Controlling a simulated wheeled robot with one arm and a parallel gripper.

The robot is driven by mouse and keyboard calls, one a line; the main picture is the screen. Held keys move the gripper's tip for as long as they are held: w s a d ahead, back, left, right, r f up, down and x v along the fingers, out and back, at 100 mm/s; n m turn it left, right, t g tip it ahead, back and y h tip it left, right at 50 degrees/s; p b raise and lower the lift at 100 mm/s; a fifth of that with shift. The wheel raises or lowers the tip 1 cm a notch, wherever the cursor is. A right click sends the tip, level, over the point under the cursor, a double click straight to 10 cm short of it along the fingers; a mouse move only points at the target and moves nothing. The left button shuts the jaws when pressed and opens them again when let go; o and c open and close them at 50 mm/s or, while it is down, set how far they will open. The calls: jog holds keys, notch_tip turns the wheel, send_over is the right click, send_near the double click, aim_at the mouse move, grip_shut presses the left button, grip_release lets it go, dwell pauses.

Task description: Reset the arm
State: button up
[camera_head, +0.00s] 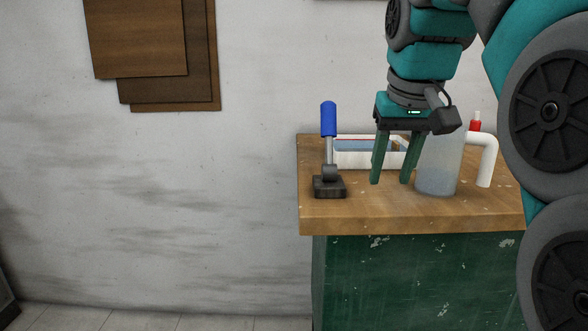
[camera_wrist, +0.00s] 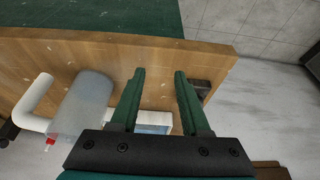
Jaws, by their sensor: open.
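My gripper (camera_head: 393,158) hangs pointing down over the wooden worktop (camera_head: 430,212) of a green workbench. Its two green fingers are apart, with nothing held between them. In the wrist view my gripper (camera_wrist: 159,88) is also open, and bare worktop (camera_wrist: 158,95) shows between the fingers. The arm is teal and grey and comes in from the upper right. Just right of the fingers stands a translucent cylindrical container (camera_head: 438,170). I cannot tell from the picture how far the fingertips are above the worktop.
A blue-handled lever on a dark base (camera_head: 329,187) stands left of my gripper. A white tray (camera_head: 370,160) with blue inside lies behind the fingers. A white bent pipe (camera_head: 485,165) and a red-and-white item (camera_head: 475,125) stand at right. Brown boards (camera_head: 150,45) hang on the wall.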

jog(key=s+f+g, duration=0.3)
jog(key=s+f, duration=1)
jog(key=f, duration=0.4)
jog(key=s+f+g, duration=0.2)
jog(key=s+f, duration=1.1)
jog(key=f, duration=0.4)
jog(key=shift+f+g, duration=0.15)
jog(key=shift+g, duration=0.25)
